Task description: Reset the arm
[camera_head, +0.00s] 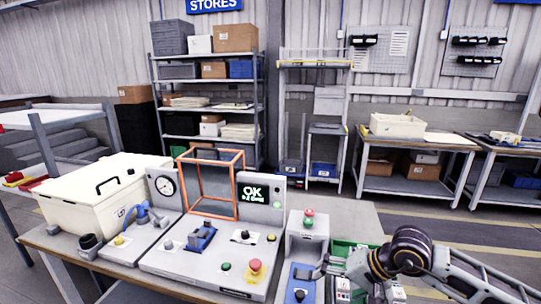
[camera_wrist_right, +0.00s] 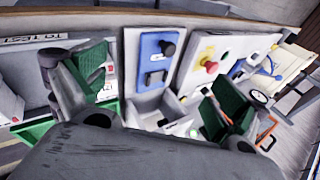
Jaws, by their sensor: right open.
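My right arm enters the head view from the right. My right gripper (camera_head: 336,266) is above the front right of the bench, beside a blue panel with a black knob (camera_head: 299,295). In the right wrist view my right gripper (camera_wrist_right: 165,92) is open, its green-padded fingers wide apart with nothing between them. Below it that view shows the blue panel (camera_wrist_right: 157,60) and the red button (camera_wrist_right: 211,66). The test station (camera_head: 216,262) has a lit screen (camera_head: 254,194) reading "OK", with smaller blurred text. A blue fixture (camera_head: 201,236) sits on its top. My left gripper is not in view.
An orange frame (camera_head: 239,183) stands upright at the back of the station. A cream case (camera_head: 98,196) and a dial gauge box (camera_head: 164,188) are at left. A grey box with red and green buttons (camera_head: 308,229) and green bins (camera_head: 346,249) are near my right gripper.

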